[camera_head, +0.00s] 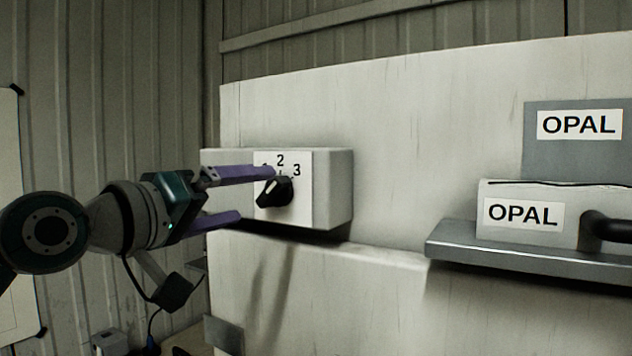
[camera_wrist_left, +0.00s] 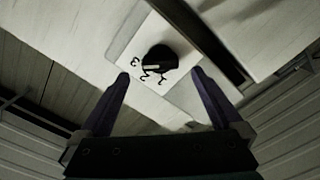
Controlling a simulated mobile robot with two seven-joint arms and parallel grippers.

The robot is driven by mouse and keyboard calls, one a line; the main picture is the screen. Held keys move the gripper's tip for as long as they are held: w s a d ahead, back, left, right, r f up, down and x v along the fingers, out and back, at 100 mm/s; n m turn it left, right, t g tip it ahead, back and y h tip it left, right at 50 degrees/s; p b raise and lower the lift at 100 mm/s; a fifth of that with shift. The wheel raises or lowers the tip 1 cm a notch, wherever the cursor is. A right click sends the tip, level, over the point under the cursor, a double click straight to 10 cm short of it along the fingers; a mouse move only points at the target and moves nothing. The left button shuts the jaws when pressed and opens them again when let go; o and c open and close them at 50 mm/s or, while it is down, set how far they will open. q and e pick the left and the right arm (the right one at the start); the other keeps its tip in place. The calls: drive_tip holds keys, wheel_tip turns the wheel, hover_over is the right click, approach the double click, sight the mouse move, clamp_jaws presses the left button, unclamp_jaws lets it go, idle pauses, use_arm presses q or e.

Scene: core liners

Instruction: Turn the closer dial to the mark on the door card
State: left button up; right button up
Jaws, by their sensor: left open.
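The black dial (camera_head: 275,191) sits on a white plate (camera_head: 300,205) printed with 2, 3 and a partly hidden numeral at the left. The plate is on the front of a pale box (camera_head: 335,190) on the wall panel. My left gripper (camera_head: 255,195) is open, its purple fingers reaching toward the dial from the left. In the left wrist view, the dial (camera_wrist_left: 158,58) lies just beyond and between the fingertips (camera_wrist_left: 160,75), with no clear contact. Numerals 1, 2, 3 show upside down there. I cannot tell which numeral the dial points to. No door card is clearly identifiable.
At right, a grey shelf (camera_head: 530,258) carries a white box (camera_head: 500,192) labelled OPAL. A grey panel (camera_head: 575,160) behind it also reads OPAL. A dark curved handle (camera_head: 608,228) shows at the right edge. The panel between dial box and shelf is bare.

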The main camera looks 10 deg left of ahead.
sight(266, 193)
use_arm(q)
drive_tip(key=shift+x, duration=2.35)
drive_tip(key=c, duration=1.4)
